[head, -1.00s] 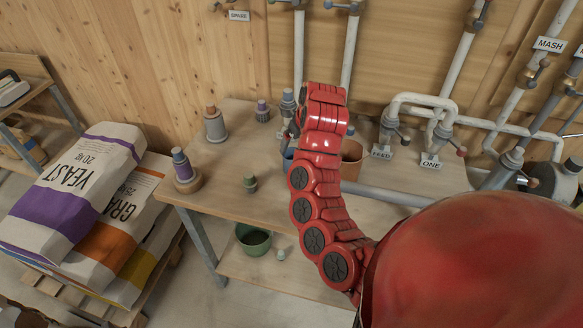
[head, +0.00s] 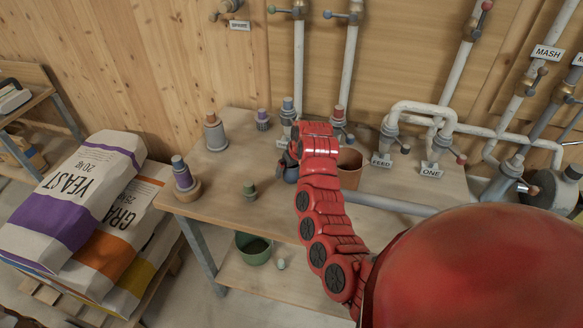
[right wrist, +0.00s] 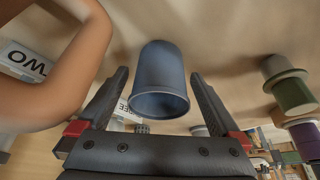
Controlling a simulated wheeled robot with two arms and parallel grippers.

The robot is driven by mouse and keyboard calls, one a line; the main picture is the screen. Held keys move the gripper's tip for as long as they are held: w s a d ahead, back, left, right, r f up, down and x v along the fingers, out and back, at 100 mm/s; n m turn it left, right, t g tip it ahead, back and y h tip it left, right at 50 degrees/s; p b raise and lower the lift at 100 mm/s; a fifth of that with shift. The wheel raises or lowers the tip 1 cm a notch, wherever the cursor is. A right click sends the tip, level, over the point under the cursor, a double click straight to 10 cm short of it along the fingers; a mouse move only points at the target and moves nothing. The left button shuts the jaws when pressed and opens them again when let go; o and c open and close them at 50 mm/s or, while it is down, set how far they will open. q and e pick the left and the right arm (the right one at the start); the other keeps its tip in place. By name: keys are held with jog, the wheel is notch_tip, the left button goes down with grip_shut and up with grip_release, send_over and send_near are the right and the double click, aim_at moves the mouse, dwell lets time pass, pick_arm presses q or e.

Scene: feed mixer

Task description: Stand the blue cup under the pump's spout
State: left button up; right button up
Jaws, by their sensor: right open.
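The blue cup (head: 291,174) stands on the wooden table, partly hidden behind my right gripper (head: 292,150) in the head view. In the right wrist view, which is upside down, the blue cup (right wrist: 160,75) stands upright with its mouth facing the lower edge. My right gripper (right wrist: 159,85) is open, with one finger on each side of the cup and a visible gap to each. I cannot tell which fitting is the pump or where its spout is. My left gripper is not in view.
Stoppered grey (head: 215,133) and purple (head: 184,178) containers and a small green one (head: 250,189) stand left. A green bucket (head: 254,249) is below.

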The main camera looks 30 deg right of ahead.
jog(key=shift+c, duration=0.3)
jog(key=c, duration=1.3)
